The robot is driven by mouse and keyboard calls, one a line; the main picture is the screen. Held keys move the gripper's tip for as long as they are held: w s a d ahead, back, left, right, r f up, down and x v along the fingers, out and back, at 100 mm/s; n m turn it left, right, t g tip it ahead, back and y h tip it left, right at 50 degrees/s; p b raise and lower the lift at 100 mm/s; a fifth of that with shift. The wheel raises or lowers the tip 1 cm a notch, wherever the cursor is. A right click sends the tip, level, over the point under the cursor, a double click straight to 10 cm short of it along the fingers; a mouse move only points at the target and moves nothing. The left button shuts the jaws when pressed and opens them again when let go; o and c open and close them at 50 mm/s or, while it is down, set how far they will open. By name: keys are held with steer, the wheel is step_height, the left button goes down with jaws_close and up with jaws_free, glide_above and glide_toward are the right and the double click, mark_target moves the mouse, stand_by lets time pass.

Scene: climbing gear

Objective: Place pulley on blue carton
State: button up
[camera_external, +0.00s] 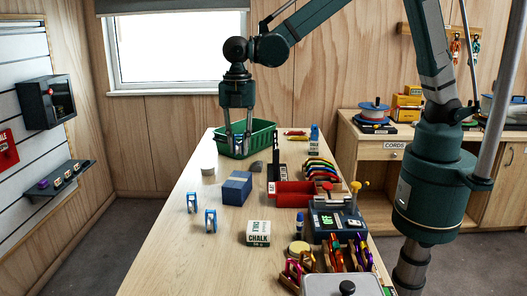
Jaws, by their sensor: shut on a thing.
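The blue carton (236,188) sits on the wooden table, near its middle. My gripper (238,148) points down at the green bin (262,133) at the far end of the table, beyond the carton. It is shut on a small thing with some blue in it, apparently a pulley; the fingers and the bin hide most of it. Two blue-and-white pulleys stand upright on the table left of and in front of the carton, one farther off (192,203) and one nearer (210,221). The carton's top looks bare.
A round tan roll (208,169) and a dark grey lump (257,167) lie near the carton. A white chalk box (258,233) is in front. The table's left front is clear.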

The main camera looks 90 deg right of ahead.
steer(key=shift+w+d+r, duration=0.3)
steer(key=shift+w+d, duration=0.2)
steer(key=shift+d, duration=0.1)
steer(key=shift+f, duration=0.1)
glide_above(237, 179)
steer(key=shift+s+f, duration=0.1)
steer(key=shift+f, duration=2.7)
steer(key=shift+f+p, duration=0.3)
steer(key=shift+f, duration=1.8)
steer(key=shift+f, duration=0.1)
steer(key=o, duration=0.5)
steer(key=shift+f, duration=0.1)
steer(key=shift+c, duration=0.2)
steer(key=o, duration=0.4)
